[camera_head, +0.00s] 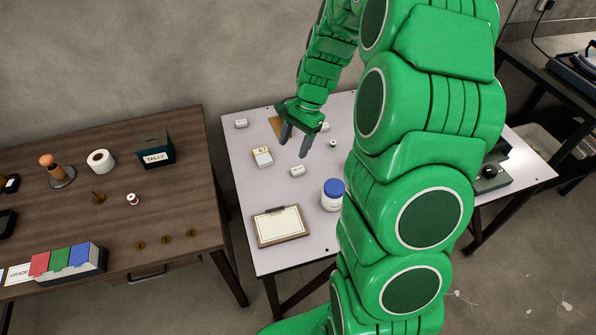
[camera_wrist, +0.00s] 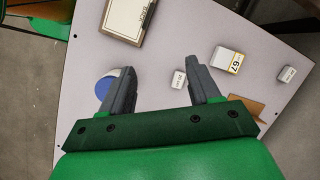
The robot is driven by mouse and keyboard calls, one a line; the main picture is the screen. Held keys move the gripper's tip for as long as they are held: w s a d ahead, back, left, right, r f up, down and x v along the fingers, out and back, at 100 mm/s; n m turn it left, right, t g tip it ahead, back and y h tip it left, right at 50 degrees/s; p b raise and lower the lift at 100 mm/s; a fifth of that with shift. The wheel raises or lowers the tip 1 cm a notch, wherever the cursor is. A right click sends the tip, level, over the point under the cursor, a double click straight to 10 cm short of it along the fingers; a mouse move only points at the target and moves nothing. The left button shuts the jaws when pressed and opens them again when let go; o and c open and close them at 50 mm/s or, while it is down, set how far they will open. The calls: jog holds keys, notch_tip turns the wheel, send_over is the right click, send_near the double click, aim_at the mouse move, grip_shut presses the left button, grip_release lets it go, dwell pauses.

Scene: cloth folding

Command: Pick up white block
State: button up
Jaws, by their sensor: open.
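A small white block (camera_head: 297,170) with dark marking lies on the light table, below and in front of my gripper in the head view. It also shows in the wrist view (camera_wrist: 178,79), between the fingers and close to the right one. My gripper (camera_head: 295,144) is open and empty above the table, its fingers pointing down. In the wrist view, my gripper (camera_wrist: 158,69) has its two fingers spread apart. A similar small white block (camera_head: 241,123) lies near the table's back left corner, at the right in the wrist view (camera_wrist: 287,73).
A white and yellow box (camera_head: 262,157) marked 67 lies left of the near block. A brown flat piece (camera_head: 276,126) lies behind. My arm hides the table's middle right.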

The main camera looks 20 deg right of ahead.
aim_at(298, 169)
jog(key=w+d+f+m, duration=0.3)
jog(key=w+f, duration=0.1)
jog(key=f, duration=0.2)
jog(key=w+d+f+m, duration=0.2)
jog(key=w+d+f, duration=0.2)
jog(key=f, duration=0.2)
jog(key=shift+t+y, duration=0.3)
jog(key=shift+x, duration=4.1)
jog(key=shift+s, duration=0.1)
jog(key=shift+c, duration=0.4)
jog(key=c, duration=1)
jog(key=shift+r, duration=0.2)
jog(key=shift+c, duration=0.2)
